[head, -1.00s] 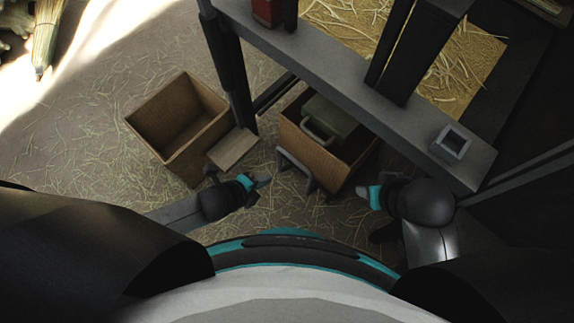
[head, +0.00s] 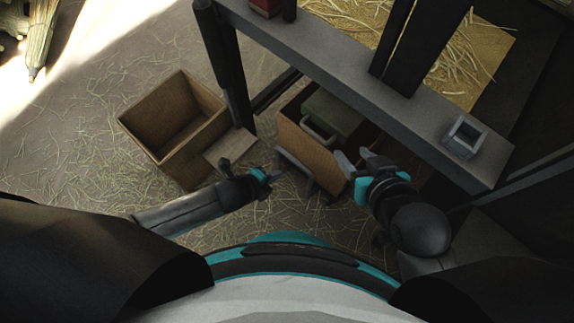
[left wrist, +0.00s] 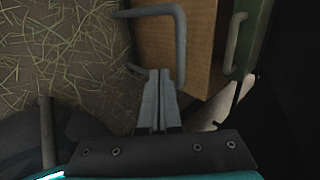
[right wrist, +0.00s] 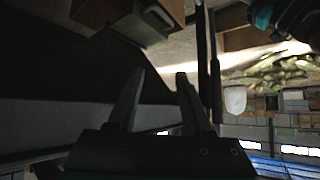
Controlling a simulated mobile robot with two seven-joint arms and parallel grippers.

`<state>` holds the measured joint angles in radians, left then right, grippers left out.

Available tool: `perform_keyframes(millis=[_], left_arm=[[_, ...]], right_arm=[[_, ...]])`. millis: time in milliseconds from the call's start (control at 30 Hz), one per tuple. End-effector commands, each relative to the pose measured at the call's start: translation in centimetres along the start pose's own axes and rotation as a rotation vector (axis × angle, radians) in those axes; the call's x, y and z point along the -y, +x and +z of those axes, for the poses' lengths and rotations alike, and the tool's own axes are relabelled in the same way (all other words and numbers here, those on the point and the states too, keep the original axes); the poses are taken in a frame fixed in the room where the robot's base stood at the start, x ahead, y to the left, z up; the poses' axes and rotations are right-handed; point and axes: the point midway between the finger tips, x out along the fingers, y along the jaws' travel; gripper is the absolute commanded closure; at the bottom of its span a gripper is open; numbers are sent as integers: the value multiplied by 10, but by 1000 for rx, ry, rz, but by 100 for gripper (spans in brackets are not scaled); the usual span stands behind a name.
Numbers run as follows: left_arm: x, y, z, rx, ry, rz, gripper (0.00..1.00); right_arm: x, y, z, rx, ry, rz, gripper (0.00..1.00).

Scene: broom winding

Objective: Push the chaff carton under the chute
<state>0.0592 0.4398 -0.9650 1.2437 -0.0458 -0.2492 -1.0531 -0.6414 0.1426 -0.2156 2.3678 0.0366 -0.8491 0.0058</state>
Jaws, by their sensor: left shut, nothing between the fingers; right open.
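An open, empty brown carton (head: 185,110) with a flap folded outward stands on the straw-strewn floor at the left in the head view. My left gripper (head: 268,174) is to the right of this carton, apart from it. It is shut and empty, and in the left wrist view its fingers (left wrist: 161,85) are beside a grey bar handle (left wrist: 178,40) in front of a wooden box. My right gripper (head: 360,158) is open and empty, by the right side of that wooden box (head: 308,155). I cannot tell for sure which part is the chute; black uprights (head: 415,50) rise from the bench.
The wooden box under the grey bench (head: 335,72) holds a green case (head: 332,112) with a handle. A bench leg (head: 226,65) stands close to the carton's right side. A small grey square holder (head: 464,137) sits on the bench. Floor left of the carton is clear.

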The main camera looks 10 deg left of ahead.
Motion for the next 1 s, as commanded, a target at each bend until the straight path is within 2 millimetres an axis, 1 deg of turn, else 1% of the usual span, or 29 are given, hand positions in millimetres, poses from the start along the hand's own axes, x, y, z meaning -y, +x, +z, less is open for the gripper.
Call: perform_keyframes(millis=[100, 400, 500, 733, 1000], left_arm=[[0, 7, 0, 0, 0, -1, 100], [0, 20, 0, 0, 1, -1, 100], [4, 25, 0, 0, 1, -2, 100], [12, 35, 0, 0, 0, -2, 100], [20, 45, 0, 1, 1, -1, 100]], right_arm=[[6, 5, -2, -61, 4, -18, 50], [22, 10, -13, -221, 21, -62, 50], [28, 10, -16, -275, 28, -76, 50], [38, 7, -22, -397, 51, -105, 50], [48, 0, -28, -531, 81, -134, 50]])
